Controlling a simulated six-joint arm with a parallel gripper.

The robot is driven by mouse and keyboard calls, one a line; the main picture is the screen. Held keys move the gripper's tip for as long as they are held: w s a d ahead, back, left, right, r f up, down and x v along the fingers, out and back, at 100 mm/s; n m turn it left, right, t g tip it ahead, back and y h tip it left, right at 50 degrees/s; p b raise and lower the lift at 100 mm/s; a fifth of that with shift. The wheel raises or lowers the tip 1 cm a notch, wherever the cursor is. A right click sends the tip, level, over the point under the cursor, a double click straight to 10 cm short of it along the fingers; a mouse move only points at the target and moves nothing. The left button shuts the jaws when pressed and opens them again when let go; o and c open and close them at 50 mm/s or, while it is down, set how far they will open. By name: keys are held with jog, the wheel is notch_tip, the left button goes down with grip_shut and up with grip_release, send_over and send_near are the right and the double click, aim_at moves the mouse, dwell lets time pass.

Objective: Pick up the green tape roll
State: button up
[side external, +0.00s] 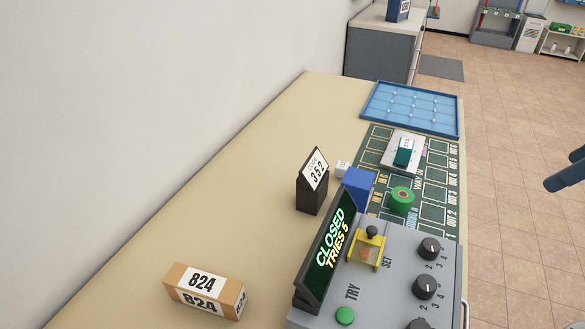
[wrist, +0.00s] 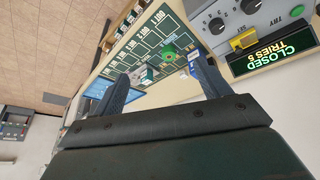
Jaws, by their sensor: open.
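In the wrist view the roll (wrist: 168,55) shows beyond the fingertips, toward the right finger. My gripper (wrist: 160,72) is open with nothing between its fingers. In the side view only part of my gripper (side external: 568,172) shows at the right edge, well apart from the roll and out beyond the table's right edge.
The control box (side external: 390,265) with knobs and a "CLOSED TRIES 5" display (side external: 335,238) stands nearby. A white pad with a dark green block (side external: 404,152), a blue tray (side external: 370,112), a "352" sign (side external: 313,180) and an "824" box (side external: 205,291) are on the table. The table's left side is mostly clear.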

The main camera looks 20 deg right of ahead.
jog(key=w+a+f+n+g+y, duration=0.1)
jog(key=w+f+n+g, duration=0.15)
jog(key=w+n, duration=0.75)
jog(key=n+g+y, duration=0.2)
jog(key=n, duration=0.1)
send_near(403, 194)
jog(key=shift+x, duration=2.55)
jog(key=shift+s+a, duration=0.1)
jog(key=shift+a, duration=0.05)
jog(key=shift+x, duration=2.5)
jog(key=c, duration=1.1)
